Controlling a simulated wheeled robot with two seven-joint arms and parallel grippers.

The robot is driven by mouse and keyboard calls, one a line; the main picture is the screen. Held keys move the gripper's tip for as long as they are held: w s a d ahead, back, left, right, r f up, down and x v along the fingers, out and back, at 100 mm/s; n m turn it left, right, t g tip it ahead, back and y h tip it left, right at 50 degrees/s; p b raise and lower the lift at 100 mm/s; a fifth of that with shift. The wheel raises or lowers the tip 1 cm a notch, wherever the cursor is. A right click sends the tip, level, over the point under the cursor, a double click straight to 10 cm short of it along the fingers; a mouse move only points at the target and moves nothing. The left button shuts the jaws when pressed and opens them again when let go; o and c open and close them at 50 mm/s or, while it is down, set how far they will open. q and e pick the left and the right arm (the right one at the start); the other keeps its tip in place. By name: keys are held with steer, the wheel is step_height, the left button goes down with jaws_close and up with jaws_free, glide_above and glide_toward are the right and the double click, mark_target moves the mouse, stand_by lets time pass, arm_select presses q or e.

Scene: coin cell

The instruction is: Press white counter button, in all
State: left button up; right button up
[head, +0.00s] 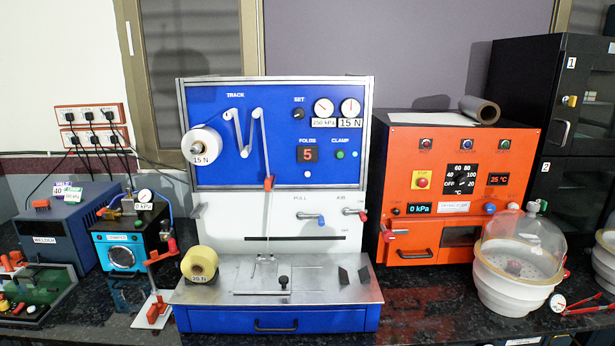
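A small round white button (308,174) sits on the blue upper panel (228,178) of the machine in the middle of the head view. It is just below the FOLDS counter display (307,154), which shows a red 5.
An orange oven (446,185) and a glass dome (523,245) are at the right. The space before the blue panel looks clear.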

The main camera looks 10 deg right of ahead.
jaws_close()
stand_by(1.5)
